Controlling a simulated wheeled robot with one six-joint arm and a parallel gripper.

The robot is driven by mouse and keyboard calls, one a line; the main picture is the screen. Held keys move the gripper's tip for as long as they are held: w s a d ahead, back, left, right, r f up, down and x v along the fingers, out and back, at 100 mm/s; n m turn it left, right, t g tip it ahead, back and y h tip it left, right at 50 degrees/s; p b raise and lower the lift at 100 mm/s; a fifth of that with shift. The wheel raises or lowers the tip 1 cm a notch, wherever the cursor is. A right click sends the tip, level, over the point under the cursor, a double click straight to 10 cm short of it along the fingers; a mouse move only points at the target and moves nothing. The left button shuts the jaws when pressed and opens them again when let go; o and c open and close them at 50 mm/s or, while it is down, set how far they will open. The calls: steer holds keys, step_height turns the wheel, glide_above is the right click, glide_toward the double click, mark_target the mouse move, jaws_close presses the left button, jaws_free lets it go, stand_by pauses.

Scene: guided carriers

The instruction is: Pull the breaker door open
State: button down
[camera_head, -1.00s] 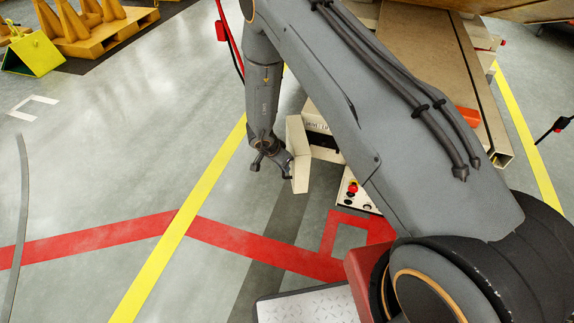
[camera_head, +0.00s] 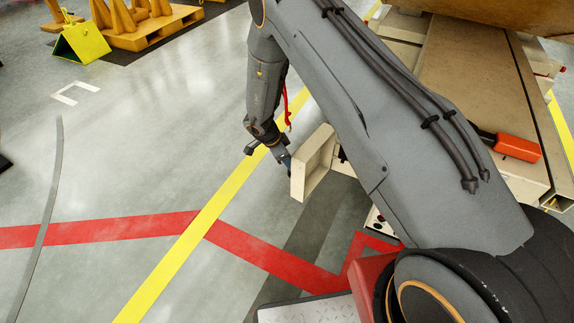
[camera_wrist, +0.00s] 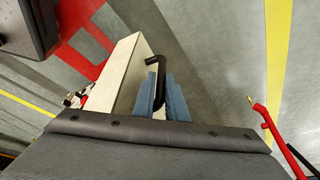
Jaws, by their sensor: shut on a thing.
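The breaker door (camera_head: 314,162) is a cream, box-edged panel that stands swung out from the carrier's side in the head view. In the wrist view its cream face (camera_wrist: 122,75) shows on the left. A black bar handle (camera_wrist: 158,72) sticks out from the door. My gripper (camera_wrist: 160,95) has its blue-grey fingers closed around this handle. In the head view my gripper (camera_head: 286,160) is at the door's left edge. The opening behind the door is mostly hidden by my arm.
The cream carrier (camera_head: 445,80) stands to the right, with an orange-red block (camera_head: 518,147) on it. A yellow line (camera_head: 215,215) and a red line (camera_head: 110,229) mark the floor. The floor left of the door is clear.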

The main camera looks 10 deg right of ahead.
steer(key=shift+w+d+r, duration=0.2)
steer(key=shift+d, duration=0.25)
steer(key=c, duration=2)
jaws_free()
steer(key=shift+r, duration=0.1)
steer(key=v, duration=0.7)
steer(key=shift+s+a+r, duration=0.1)
steer(key=shift+a+r, duration=0.05)
steer(key=shift+a, duration=0.35)
